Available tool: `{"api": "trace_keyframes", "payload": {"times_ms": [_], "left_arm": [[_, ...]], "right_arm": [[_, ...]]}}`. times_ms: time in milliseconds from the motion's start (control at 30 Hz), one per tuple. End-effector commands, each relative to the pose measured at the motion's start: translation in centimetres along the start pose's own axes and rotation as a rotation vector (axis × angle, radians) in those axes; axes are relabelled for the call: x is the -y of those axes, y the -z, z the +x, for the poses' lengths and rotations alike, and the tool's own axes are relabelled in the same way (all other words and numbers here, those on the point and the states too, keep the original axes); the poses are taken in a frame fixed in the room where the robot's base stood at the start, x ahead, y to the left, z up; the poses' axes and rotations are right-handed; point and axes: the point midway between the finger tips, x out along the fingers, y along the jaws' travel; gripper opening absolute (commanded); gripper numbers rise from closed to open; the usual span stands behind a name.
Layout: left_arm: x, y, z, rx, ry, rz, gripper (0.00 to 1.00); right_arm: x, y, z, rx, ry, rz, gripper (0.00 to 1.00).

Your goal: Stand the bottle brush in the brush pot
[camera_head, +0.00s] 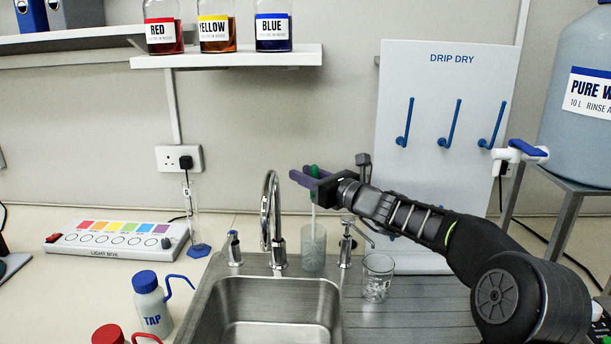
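The bottle brush (314,171) has a green handle and a thin pale stem that runs down, near upright, towards the brush pot. My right gripper (306,179), with purple fingers, comes in from the right and is closed around the green handle above the pot. The brush pot (313,253) is a grey, see-through cylinder standing behind the sink, just right of the tap. The brush's lower end appears to be inside the pot's mouth; whether it touches the bottom cannot be told. My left gripper is not in view.
The curved tap (271,215) stands close left of the pot, and a small lever tap (346,243) close right. A glass beaker (378,279) stands on the drainer. The drip-dry board (440,140) with blue pegs is behind my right arm. The sink (272,307) is empty.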

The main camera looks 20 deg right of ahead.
Motion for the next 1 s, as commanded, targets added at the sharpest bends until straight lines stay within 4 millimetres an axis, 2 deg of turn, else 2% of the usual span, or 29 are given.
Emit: {"api": "trace_keyframes", "payload": {"times_ms": [167,467,567,900,1000], "left_arm": [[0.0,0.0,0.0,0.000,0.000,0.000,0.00],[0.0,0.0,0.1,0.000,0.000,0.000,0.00],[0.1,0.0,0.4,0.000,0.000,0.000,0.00],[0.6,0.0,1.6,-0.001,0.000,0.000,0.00],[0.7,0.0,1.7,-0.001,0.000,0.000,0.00]], "right_arm": [[0.0,0.0,0.0,0.000,0.000,0.000,0.42],[0.0,0.1,-0.2,0.000,0.001,0.000,0.42],[0.1,0.1,-1.1,0.000,0.001,-0.001,0.42],[0.1,0.1,-6.3,0.000,0.002,-0.002,0.42],[0.1,0.1,-7.4,0.000,0.001,-0.001,0.42]]}}
